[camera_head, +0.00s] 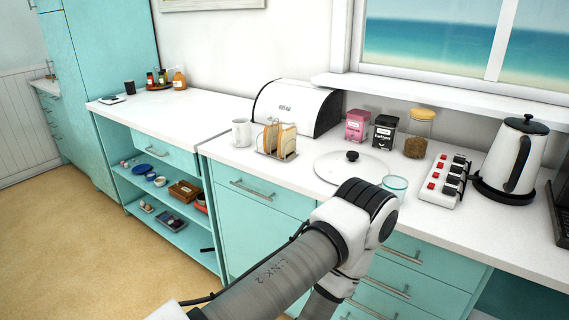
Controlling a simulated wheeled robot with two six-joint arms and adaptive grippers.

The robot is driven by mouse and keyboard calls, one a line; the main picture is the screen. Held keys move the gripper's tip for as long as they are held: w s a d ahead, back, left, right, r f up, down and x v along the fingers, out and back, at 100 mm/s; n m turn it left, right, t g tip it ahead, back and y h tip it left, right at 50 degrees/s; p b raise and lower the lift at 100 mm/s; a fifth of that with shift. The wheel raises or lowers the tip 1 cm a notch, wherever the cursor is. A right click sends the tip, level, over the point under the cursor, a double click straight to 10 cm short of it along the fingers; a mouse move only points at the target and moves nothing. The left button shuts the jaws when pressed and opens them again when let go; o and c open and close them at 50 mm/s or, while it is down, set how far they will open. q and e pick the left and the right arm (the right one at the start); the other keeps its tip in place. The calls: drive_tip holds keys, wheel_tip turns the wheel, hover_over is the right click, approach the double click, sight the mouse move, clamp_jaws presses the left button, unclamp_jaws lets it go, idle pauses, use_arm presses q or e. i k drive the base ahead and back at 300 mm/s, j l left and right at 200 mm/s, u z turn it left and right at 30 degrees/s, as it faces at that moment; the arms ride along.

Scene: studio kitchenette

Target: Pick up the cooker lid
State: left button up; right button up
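The cooker lid (335,170) is a round, pale, flat disc with a black knob (352,156). It lies on the white counter, knob up, in front of the tins. My arm comes in from the bottom left, and its elbow is just in front of the lid's near edge in the picture. The arm folds downward from there, and neither of my grippers shows in the view. The lid's near right edge is close to my arm.
A glass bowl (395,184) stands just right of the lid. A toast rack (278,140), mug (241,132) and bread bin (297,107) stand left. Tins (383,131) and a jar (418,135) stand behind. A power strip (446,181) and kettle (513,158) stand right.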

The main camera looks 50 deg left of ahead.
sight(335, 167)
drive_tip(key=i+l+u, duration=0.15)
drive_tip(key=u, duration=0.35)
drive_tip(key=i+l+u, duration=0.2)
drive_tip(key=u, duration=0.25)
drive_tip(key=i+l+u, duration=0.1)
drive_tip(key=l+u, duration=0.15)
drive_tip(key=u, duration=0.25)
